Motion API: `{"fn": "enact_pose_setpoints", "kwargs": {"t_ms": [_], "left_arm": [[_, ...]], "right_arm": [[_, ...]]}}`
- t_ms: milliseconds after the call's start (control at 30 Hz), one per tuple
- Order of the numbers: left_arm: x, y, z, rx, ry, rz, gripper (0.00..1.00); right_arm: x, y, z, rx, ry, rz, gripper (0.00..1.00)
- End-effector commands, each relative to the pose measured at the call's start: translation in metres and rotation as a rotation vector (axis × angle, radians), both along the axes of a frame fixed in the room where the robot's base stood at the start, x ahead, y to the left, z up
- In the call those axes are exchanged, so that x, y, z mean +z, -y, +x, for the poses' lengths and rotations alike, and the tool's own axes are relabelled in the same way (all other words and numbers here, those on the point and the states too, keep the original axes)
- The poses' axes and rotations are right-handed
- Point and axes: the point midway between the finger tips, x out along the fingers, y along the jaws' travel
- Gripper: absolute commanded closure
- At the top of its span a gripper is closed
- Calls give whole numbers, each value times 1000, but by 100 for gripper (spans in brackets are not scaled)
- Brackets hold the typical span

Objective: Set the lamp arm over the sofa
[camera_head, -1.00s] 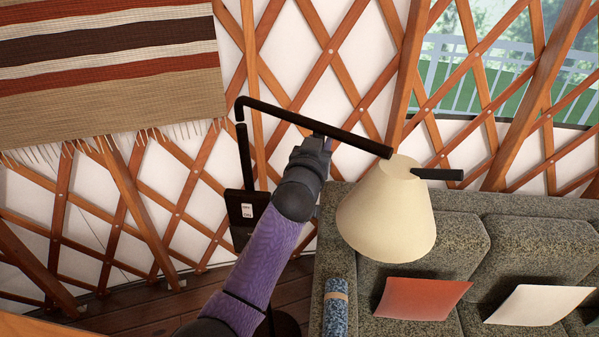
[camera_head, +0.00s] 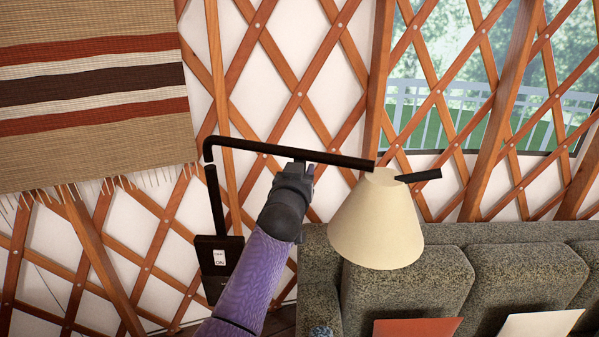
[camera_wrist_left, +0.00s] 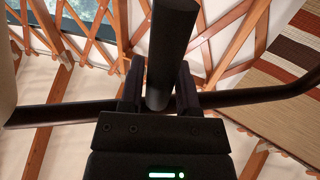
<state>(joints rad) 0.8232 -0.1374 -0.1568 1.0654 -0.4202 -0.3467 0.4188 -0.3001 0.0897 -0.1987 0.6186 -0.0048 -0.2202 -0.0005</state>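The black lamp arm (camera_head: 268,150) runs from its bent corner on the upright post (camera_head: 215,200) rightward to the cream lampshade (camera_head: 372,228). The shade appears in front of and above the left part of the grey sofa (camera_head: 425,285). A short black bar sticks out past the shade's right side. My left gripper (camera_head: 300,168) meets the lamp arm from below near its middle. In the left wrist view, the gripper's fingers (camera_wrist_left: 160,88) sit close around a black grip bar (camera_wrist_left: 170,40), with the lamp arm crossing behind. My right gripper is out of view.
A switch box (camera_head: 219,257) marked OFF and ON is on the post. A striped hanging (camera_head: 95,90) covers the lattice wall at left. A window (camera_head: 480,80) is behind.

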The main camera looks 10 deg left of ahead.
Motion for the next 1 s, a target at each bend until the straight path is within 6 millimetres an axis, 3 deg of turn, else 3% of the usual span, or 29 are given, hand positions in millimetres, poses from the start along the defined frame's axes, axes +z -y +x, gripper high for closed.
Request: {"fn": "enact_pose_setpoints", "kwargs": {"t_ms": [33,100,467,1000], "left_arm": [[0,0,0,0,0,0,46],[0,0,0,0,0,0,31],[0,-1,-5,1,0,1,31],[-1,-6,-94,-1,-1,-1,31]], "right_arm": [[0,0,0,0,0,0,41],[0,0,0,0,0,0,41],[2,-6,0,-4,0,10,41],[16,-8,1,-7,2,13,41]]}}
